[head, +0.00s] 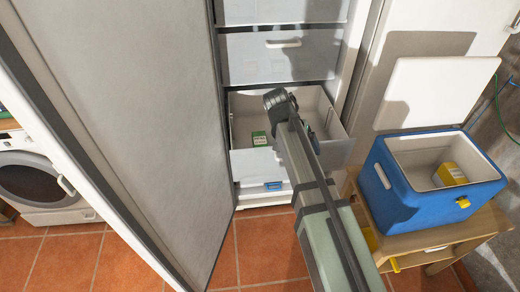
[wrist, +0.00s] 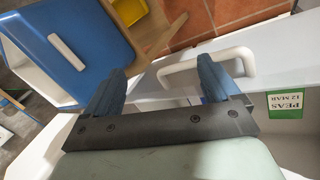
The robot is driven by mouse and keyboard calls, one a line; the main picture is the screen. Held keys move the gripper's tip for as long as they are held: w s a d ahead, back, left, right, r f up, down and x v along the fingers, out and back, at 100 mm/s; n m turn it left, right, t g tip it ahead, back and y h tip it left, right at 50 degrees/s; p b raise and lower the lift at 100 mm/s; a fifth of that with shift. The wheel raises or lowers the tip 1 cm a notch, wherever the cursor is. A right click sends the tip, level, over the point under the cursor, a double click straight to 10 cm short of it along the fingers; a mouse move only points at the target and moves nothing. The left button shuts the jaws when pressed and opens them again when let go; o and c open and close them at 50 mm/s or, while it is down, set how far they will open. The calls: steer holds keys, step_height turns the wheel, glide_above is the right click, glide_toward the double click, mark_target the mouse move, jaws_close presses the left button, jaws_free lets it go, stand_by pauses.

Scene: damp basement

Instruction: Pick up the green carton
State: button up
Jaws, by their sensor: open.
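The green carton (head: 259,138) sits low in the pulled-out freezer drawer (head: 245,163), toward its left side in the head view. In the wrist view, the carton (wrist: 285,104) shows at the right edge as a green and white label reading "PEAS 12 MAR". In the head view my arm reaches over the drawer's right part and mostly hides the fingers.
A closed drawer (head: 280,58) is above the open one. The freezer door (head: 125,125) stands open at left. A blue cooler (head: 408,203) with a yellow carton (head: 450,174) inside stands on a wooden stand (head: 440,240) at right. A white handle (wrist: 205,65) is close to my fingers.

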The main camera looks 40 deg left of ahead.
mark_target(259, 140)
steer(key=shift+n+y, duration=0.7)
steer(key=shift+n, duration=0.1)
steer(key=a, duration=0.2)
steer(key=w+a, duration=0.1)
steer(key=a, duration=0.5)
steer(key=shift+w+a+r, duration=0.25)
steer(key=shift+w+r, duration=0.05)
steer(key=shift+r, duration=0.1)
steer(key=w+a+f+n+g+y, duration=0.1)
steer(key=w+a+f+y, duration=0.1)
steer(key=a, duration=0.4)
steer(key=w+a+f+n+g+y, duration=0.1)
steer(key=w+a+f+n+g, duration=0.1)
steer(key=a, duration=0.5)
steer(key=f, duration=0.8)
steer(key=shift+s+d, duration=0.2)
steer(key=shift+d+f, duration=0.2)
steer(key=shift+f, duration=2.5)
steer(key=c, duration=1.3)
steer(key=shift+r, duration=0.15)
step_height(259, 140, up, 10)
steer(key=shift+f, duration=0.1)
